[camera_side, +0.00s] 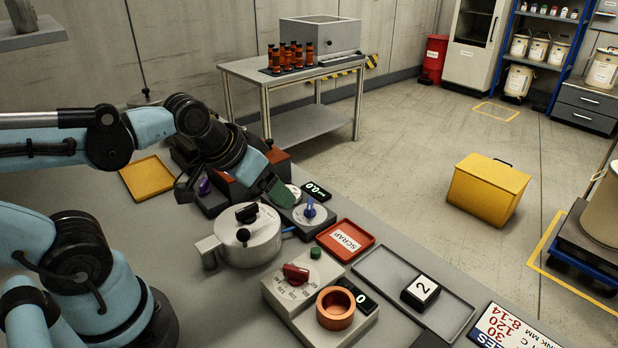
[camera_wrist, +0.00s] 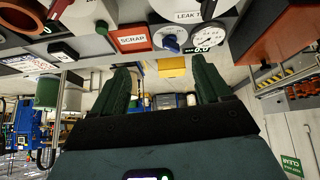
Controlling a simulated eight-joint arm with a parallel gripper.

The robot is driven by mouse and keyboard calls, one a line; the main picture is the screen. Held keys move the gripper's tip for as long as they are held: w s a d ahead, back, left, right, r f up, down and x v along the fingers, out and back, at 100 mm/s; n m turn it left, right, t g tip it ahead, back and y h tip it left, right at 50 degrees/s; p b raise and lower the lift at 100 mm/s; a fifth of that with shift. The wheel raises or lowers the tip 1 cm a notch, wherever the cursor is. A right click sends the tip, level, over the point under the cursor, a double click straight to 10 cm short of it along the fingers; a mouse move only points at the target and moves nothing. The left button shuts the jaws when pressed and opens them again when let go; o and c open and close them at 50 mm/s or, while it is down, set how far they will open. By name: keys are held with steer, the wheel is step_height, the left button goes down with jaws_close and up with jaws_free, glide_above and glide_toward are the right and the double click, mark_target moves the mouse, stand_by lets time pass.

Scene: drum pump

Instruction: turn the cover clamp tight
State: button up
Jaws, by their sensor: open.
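The cover clamp appears to be the black handle (camera_side: 247,212) on top of the round silver pot (camera_side: 252,245), which has a small black knob on its front rim. My gripper (camera_side: 277,190) is open and empty, with its green fingers just above and to the right of the pot in the side view, apart from the black handle. In the wrist view my gripper (camera_wrist: 163,78) shows two green fingers spread wide with nothing between them. Part of the silver pot (camera_wrist: 90,14) shows at the top there; the black handle is not visible in that view.
A blue-knob dial (camera_side: 310,210) and a red scrap tray (camera_side: 345,240) stand right of the pot. A box with a red knob (camera_side: 296,272) and an orange cup (camera_side: 335,308) are in front. A yellow tray (camera_side: 148,178) lies behind left. A grey tray (camera_side: 375,265) holds a block marked 2.

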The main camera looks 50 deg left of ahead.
mark_target(247, 207)
steer(key=s+a+r+n+g, duration=0.1)
steer(key=a+r+n+g, duration=0.5)
steer(key=n, duration=1.1)
steer(key=shift+g, duration=0.4)
steer(key=shift+a+f, duration=0.15)
steer(key=shift+f, duration=3.05)
steer(key=shift+a+f, duration=0.1)
steer(key=shift+f, duration=3.1)
steer(key=shift+c, duration=0.3)
steer(key=c, duration=1)
